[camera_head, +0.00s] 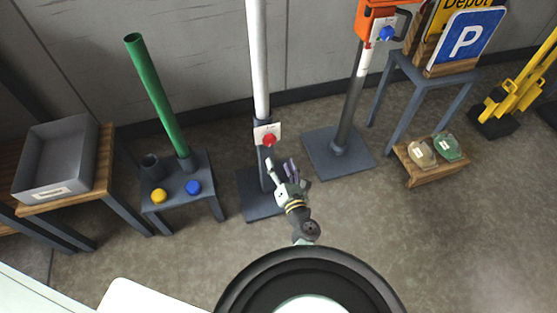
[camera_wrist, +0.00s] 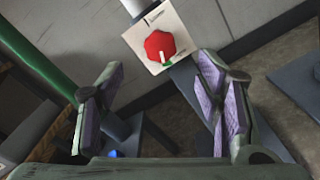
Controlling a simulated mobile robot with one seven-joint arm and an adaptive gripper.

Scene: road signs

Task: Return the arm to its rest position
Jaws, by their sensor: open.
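My gripper (camera_head: 281,170) is open and empty, held out in front of the white pole (camera_head: 258,60) in the head view. In the wrist view, the two fingers of my gripper (camera_wrist: 165,105) are spread wide with nothing between them. Beyond the fingertips, a red knob (camera_wrist: 160,46) sits on a pale square plate (camera_wrist: 182,38) on the pole. The red knob also shows in the head view (camera_head: 269,140), just above my fingertips. The fingers look apart from the knob.
A low table (camera_head: 209,207) at left holds a green pole (camera_head: 158,95), yellow and blue knobs and a dark cup. A grey bin (camera_head: 82,150) stands further left. At right are an orange box (camera_head: 374,20), a blue parking sign (camera_head: 466,38) and a low wooden stand (camera_head: 424,181). Floor is clear at lower right.

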